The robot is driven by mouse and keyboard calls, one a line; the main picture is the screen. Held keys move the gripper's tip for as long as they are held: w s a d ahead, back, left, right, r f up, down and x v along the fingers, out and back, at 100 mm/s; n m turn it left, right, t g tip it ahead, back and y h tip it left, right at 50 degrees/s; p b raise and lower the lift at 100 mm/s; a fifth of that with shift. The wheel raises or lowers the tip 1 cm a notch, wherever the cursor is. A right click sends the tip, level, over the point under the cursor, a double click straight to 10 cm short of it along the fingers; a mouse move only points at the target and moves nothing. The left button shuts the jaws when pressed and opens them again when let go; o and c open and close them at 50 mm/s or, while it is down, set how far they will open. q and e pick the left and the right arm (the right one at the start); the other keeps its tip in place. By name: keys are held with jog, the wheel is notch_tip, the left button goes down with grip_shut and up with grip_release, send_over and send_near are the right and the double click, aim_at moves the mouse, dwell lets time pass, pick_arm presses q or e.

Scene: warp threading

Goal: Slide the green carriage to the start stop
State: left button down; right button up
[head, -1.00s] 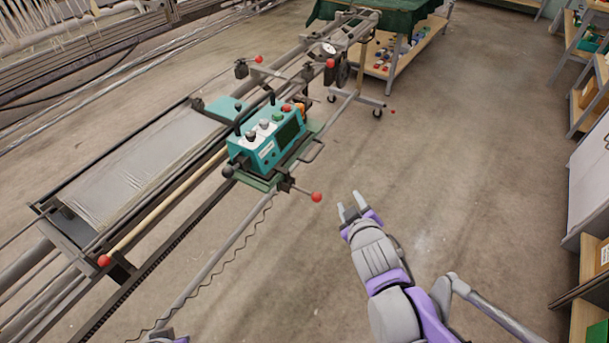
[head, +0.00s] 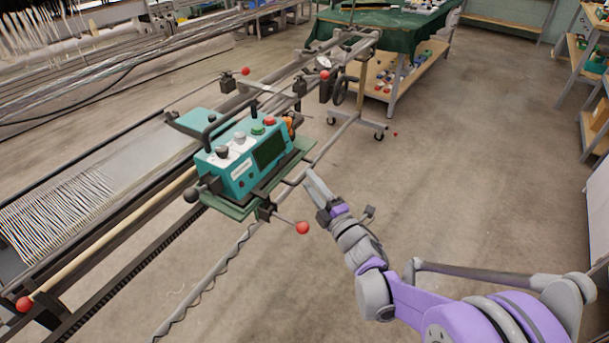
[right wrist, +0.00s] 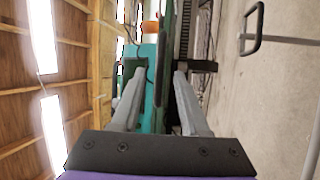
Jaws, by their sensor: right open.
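The green carriage (head: 243,160) is a teal box with a black carrying handle, knobs and a dark screen, on a dark green base plate (head: 240,209). It sits on the long rail of the machine. My right gripper (head: 312,182) is open, just right of the carriage's right end near the base plate. In the right wrist view the open fingers (right wrist: 160,73) point at the carriage (right wrist: 149,60), with the green plate edge (right wrist: 166,50) between their lines. Contact cannot be told. I cannot tell which fitting is the start stop. My left gripper is out of view.
Red-knobbed levers stand at the carriage's front (head: 302,227), behind it (head: 245,71) and by the far rail end (head: 324,75). A toothed rack (head: 130,272) runs along the front. A shelved cart (head: 405,75) stands beyond. The floor at right is clear.

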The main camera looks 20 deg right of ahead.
jog(key=shift+x, duration=1.9)
grip_shut()
